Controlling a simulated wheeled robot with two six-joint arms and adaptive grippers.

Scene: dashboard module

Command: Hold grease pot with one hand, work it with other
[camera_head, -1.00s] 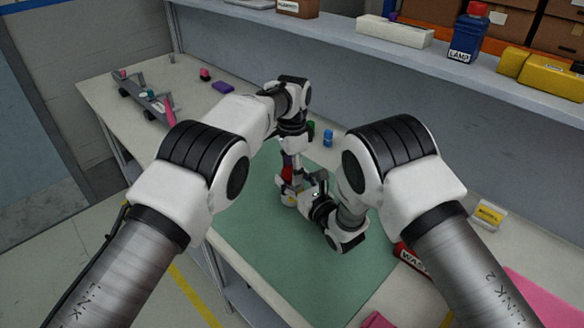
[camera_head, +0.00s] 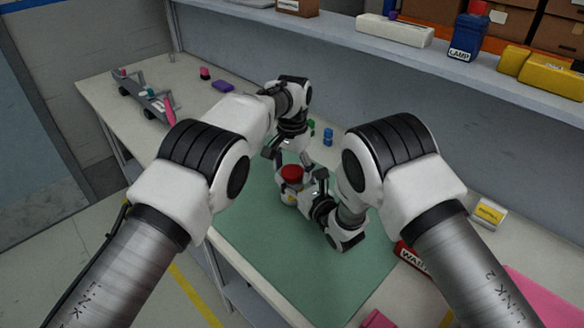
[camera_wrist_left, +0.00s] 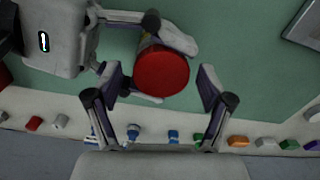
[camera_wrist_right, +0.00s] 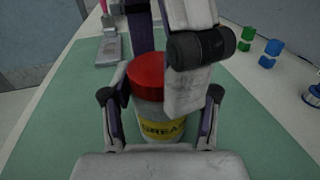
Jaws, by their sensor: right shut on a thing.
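The grease pot (camera_head: 291,182) has a red lid and a pale body with a yellow label. It stands upright at the green mat (camera_head: 265,235); the label reads in part in the right wrist view (camera_wrist_right: 160,112). My right gripper (camera_head: 300,190) is shut around the pot's body from the right. My left gripper (camera_head: 290,160) is above and just behind the pot. In the left wrist view its fingers (camera_wrist_left: 163,82) are spread apart either side of the red lid (camera_wrist_left: 161,72), with gaps to it, and it holds nothing.
Small blue and green pieces (camera_head: 328,137) stand behind the mat. A grey rack (camera_head: 143,95) is at the far left of the table. A red waste container (camera_head: 412,258) sits at the mat's right. The shelf (camera_head: 380,55) with bins runs along the back.

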